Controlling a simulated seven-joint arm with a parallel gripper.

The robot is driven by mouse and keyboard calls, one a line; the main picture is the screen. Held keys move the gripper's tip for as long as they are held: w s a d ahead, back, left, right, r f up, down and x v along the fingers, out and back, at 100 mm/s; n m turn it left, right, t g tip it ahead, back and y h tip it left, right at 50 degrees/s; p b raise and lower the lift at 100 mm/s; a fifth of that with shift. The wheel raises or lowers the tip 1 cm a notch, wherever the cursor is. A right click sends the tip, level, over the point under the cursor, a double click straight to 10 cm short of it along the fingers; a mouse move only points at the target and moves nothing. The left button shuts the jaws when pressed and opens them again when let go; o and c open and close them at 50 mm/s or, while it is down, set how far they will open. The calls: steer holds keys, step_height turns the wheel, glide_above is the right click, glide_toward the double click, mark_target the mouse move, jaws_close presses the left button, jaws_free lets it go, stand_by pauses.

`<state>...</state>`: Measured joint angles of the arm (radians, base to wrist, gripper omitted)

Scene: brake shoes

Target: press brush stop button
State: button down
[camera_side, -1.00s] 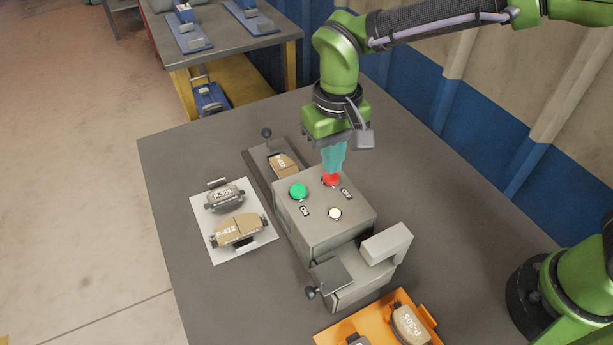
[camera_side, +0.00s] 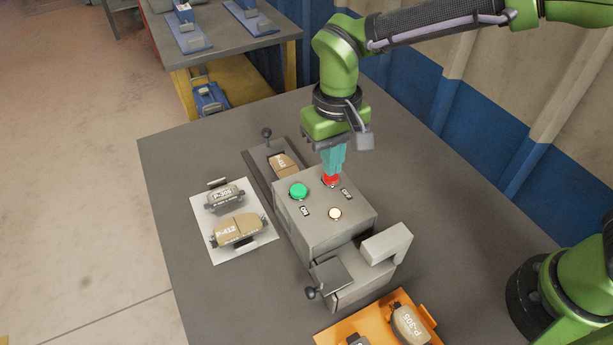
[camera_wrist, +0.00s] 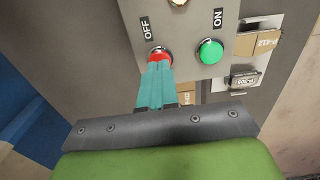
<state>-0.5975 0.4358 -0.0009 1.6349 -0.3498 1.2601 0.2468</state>
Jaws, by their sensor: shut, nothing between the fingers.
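The red button (camera_side: 331,180), labelled OFF in the wrist view, is on top of the grey control box (camera_side: 318,232). The red button also shows in the wrist view (camera_wrist: 158,54), partly covered by the fingertips. My gripper (camera_side: 332,174) is shut and empty, pointing down with its teal fingertips at the red button. The tips appear to touch it; how far the button is pressed cannot be told. My gripper's tips (camera_wrist: 157,64) overlap the button in the wrist view. The green ON button (camera_side: 298,191) and a small pale button (camera_side: 335,214) share the box top.
A white sheet (camera_side: 221,256) with two brake shoes lies left of the box. A brake shoe (camera_side: 284,165) sits in the machine behind the box. A grey bracket (camera_side: 387,244) stands in front. An orange tray (camera_side: 424,318) with brake shoes is at the front edge.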

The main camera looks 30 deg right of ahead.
steer(key=shift+f, duration=0.8)
steer(key=shift+r, duration=3.55)
steer(key=shift+w, duration=0.1)
steer(key=shift+s+d+f+n, duration=0.4)
steer(key=shift+s+d+f, duration=0.15)
steer(key=shift+s, duration=0.1)
steer(key=s+d+r+m+t, duration=0.1)
steer(key=s+d+r+t, duration=0.1)
steer(key=s+d, duration=0.2)
steer(key=s+d+r+m+t+y, duration=0.1)
steer(key=s+d, duration=0.3)
steer(key=d, duration=0.5)
steer(key=s+d+r+m+t+y, duration=0.1)
steer(key=s+d+r+m+t, duration=0.1)
steer(key=d, duration=0.5)
step_height(320, 180, up, 2)
steer(key=shift+s+d+m+t, duration=0.25)
steer(key=shift+s+m+t, duration=0.15)
steer(key=shift+s+t, duration=0.6)
